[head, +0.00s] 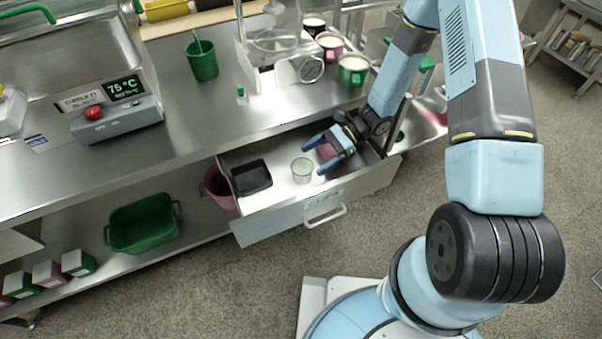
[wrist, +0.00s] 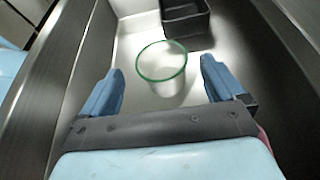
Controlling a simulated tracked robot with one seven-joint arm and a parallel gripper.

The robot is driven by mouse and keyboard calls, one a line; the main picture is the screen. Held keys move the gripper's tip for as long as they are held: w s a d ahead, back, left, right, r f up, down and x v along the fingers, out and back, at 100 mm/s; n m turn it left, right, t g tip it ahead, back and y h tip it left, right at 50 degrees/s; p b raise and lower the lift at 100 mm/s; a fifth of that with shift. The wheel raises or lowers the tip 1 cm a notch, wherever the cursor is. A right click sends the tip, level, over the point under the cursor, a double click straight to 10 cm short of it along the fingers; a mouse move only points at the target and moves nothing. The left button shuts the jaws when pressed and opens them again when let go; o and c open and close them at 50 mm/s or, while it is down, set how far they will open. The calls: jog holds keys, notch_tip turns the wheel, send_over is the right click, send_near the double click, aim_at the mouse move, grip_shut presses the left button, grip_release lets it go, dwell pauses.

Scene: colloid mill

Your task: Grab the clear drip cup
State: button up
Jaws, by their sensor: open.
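The clear drip cup (head: 302,170) stands upright in the open drawer (head: 312,211). It is see-through with a green rim. It also shows in the wrist view (wrist: 163,68), ahead of and between my fingertips. My gripper (head: 312,155) is inside the drawer, to the right of the cup in the head view. Its blue fingers are spread and point toward the cup. In the wrist view my gripper (wrist: 162,82) is open, with no contact on the cup that I can see.
A black tray (head: 251,178) lies in the drawer left of the cup, beyond it in the wrist view (wrist: 186,18). The drawer walls stand close around. A green cup (head: 202,62) and mugs stand on the counter above.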

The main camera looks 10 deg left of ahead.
aim_at(294, 172)
jog(key=shift+x, duration=3.1)
jog(key=shift+c, duration=0.4)
jog(key=c, duration=0.9)
jog(key=shift+c, duration=0.2)
